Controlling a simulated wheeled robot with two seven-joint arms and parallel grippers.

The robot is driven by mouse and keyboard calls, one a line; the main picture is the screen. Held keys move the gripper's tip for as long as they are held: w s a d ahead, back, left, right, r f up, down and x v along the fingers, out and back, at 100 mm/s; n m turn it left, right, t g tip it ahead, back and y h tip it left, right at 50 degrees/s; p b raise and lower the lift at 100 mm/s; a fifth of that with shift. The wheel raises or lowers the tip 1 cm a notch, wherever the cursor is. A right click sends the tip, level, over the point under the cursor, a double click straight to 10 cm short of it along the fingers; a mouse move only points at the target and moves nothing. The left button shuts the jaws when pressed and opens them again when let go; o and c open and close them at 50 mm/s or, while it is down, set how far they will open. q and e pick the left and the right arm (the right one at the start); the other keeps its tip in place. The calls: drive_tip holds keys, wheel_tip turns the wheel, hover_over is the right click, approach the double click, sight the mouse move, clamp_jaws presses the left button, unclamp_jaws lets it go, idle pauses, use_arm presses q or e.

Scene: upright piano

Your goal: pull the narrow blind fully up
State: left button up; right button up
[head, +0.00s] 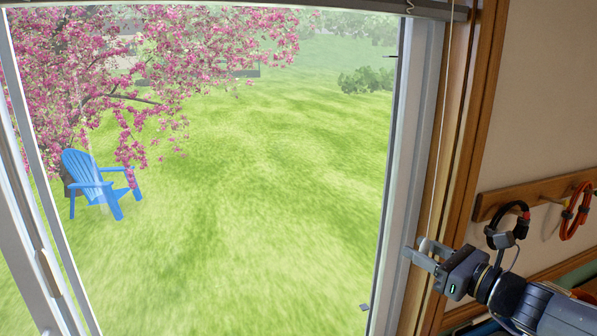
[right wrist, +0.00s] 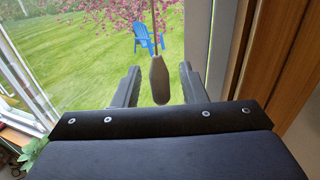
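The blind shows only as a narrow grey strip (head: 330,4) along the top edge of the head view, above the window. Its thin pull cord (head: 441,110) hangs straight down beside the right window frame. The cord ends in a grey-brown pull (right wrist: 160,82), seen in the right wrist view. My right gripper (head: 428,254) is at the cord's lower end. In the right wrist view its two fingers stand apart on either side of the pull, with a gap showing on both sides. My left gripper is in neither view.
A wooden peg rail (head: 545,193) on the right wall holds a black cable coil (head: 508,222) and an orange-red one (head: 576,211), close to my right arm. Wooden trim (head: 466,130) runs beside the cord. A blue chair (head: 98,184) stands on the lawn outside.

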drive_tip(key=shift+c, duration=0.2)
clamp_jaws()
wheel_tip(320, 180, down, 9)
drive_tip(key=b, duration=0.8)
drive_tip(key=shift+f, duration=0.1)
wheel_tip(320, 180, down, 9)
drive_tip(key=b, duration=0.8)
drive_tip(key=shift+b, duration=0.4)
